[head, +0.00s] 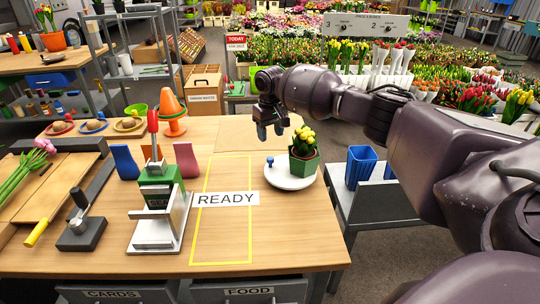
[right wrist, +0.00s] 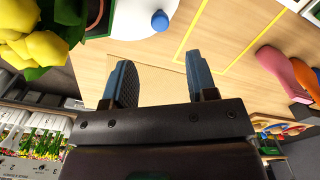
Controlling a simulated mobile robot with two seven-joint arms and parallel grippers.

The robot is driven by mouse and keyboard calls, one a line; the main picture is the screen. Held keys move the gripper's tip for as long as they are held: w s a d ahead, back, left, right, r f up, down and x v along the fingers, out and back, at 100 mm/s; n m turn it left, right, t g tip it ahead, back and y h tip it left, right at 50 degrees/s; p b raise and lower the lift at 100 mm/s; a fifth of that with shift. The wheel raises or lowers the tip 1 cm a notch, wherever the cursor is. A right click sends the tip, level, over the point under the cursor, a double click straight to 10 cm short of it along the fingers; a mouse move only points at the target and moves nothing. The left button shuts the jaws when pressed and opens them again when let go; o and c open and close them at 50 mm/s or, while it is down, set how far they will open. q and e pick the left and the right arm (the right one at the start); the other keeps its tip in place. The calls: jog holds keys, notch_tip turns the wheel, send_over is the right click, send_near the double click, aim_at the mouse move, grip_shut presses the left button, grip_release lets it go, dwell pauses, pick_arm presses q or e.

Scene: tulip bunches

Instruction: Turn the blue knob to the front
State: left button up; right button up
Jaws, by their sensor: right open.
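The blue knob (head: 270,161) stands upright near the left rim of a round white turntable (head: 291,184). A green pot (head: 303,167) with a yellow-flowered plant (head: 303,141) stands on the turntable, right of the knob. My right gripper (head: 270,136) is open and empty above the table, behind and above the knob and apart from it. In the right wrist view the knob (right wrist: 160,20) shows at the top, beyond the open fingers (right wrist: 160,85), and the yellow flowers are at the upper left. My left gripper is not in view.
A yellow-outlined area with a READY sign (head: 226,199) lies left of the turntable. A green and white press (head: 160,200) stands farther left. An orange cone (head: 171,110) stands at the back. A blue basket (head: 360,166) stands on a side stand to the right.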

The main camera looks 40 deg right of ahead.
aim_at(270, 158)
notch_tip(270, 158, down, 10)
jog(key=shift+r+b, duration=0.2)
jog(key=shift+b, duration=0.55)
grip_shut()
